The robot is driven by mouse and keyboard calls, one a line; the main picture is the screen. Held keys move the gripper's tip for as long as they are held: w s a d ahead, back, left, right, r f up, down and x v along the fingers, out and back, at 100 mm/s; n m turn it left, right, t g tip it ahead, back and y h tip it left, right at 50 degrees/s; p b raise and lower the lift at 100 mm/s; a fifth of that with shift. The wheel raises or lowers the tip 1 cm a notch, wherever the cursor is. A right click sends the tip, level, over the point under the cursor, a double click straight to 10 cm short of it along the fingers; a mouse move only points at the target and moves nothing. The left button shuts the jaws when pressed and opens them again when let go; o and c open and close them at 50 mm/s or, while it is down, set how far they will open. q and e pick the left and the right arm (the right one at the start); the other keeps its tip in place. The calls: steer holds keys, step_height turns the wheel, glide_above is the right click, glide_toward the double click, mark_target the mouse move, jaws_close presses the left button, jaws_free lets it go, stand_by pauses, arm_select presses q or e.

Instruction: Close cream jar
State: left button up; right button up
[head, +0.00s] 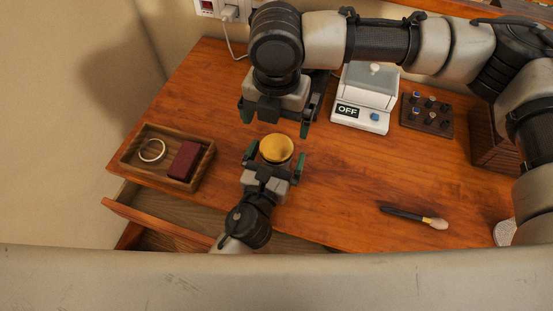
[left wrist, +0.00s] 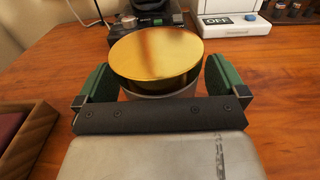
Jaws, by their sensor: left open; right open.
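The cream jar (head: 275,150) stands upright on the wooden tabletop with a round gold lid on top. In the left wrist view, the gold lid (left wrist: 156,55) sits over a pale jar body, which is mostly hidden below it. My left gripper (head: 273,161) is open, with its green-padded fingers on either side of the jar; gaps show beside the lid. My right gripper (head: 276,118) is open above and behind the jar, pointing down, with its fingers spread wide and nothing between them. Whether the lid is fully seated cannot be told.
A wooden tray (head: 207,163) with a ring and a dark red box lies at the left. An open drawer (head: 160,217) juts out at the front left. A white device marked OFF (head: 362,98) and a dark knob stand (head: 427,115) are behind. A brush (head: 414,217) lies right.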

mark_target(277, 147)
arm_select(q)
steer(key=c, duration=1.7)
steer(key=shift+c, duration=0.3)
arm_select(e)
steer(key=shift+n, duration=0.6)
steer(key=n, duration=0.2)
steer(key=shift+r+n, duration=0.1)
steer(key=shift+n, duration=0.3)
steer(key=n, duration=0.5)
steer(key=shift+r, duration=0.15)
steer(key=shift+f, duration=4.05)
steer(key=shift+c, duration=0.3)
